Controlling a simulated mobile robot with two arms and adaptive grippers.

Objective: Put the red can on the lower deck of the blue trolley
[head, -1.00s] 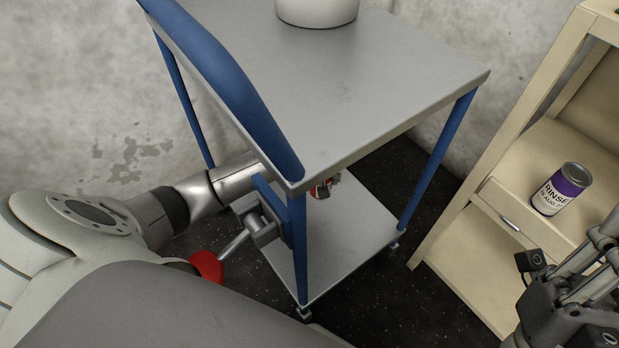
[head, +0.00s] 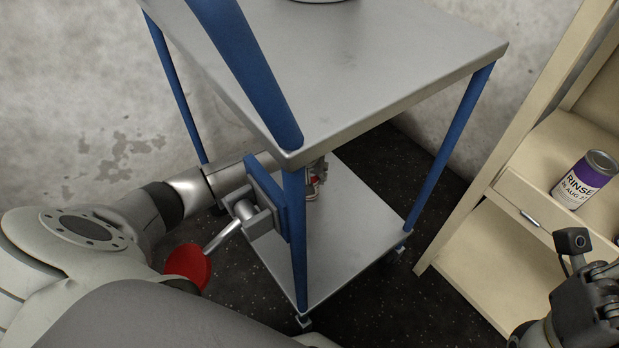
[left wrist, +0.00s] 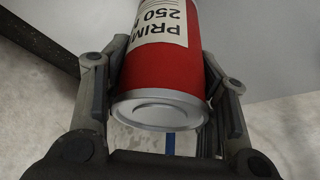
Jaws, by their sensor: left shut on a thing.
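The red can (left wrist: 165,68) has a white label and a silver end facing the left wrist camera. My left gripper (left wrist: 163,88) is shut on its sides. In the head view only a small red part of the can (head: 313,186) shows, behind the trolley's near blue post. My left arm reaches in under the top deck of the blue trolley (head: 350,75), above the lower deck (head: 350,225). I cannot tell whether the can touches that deck. My right gripper (head: 600,285) is at the lower right, apart from the trolley; its fingers are unclear.
A red knob (head: 188,267) on a metal rod sticks out from the trolley's near left post. A beige shelf unit (head: 490,235) stands right, with a purple and white can (head: 586,180) on it. The lower deck's visible part is bare.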

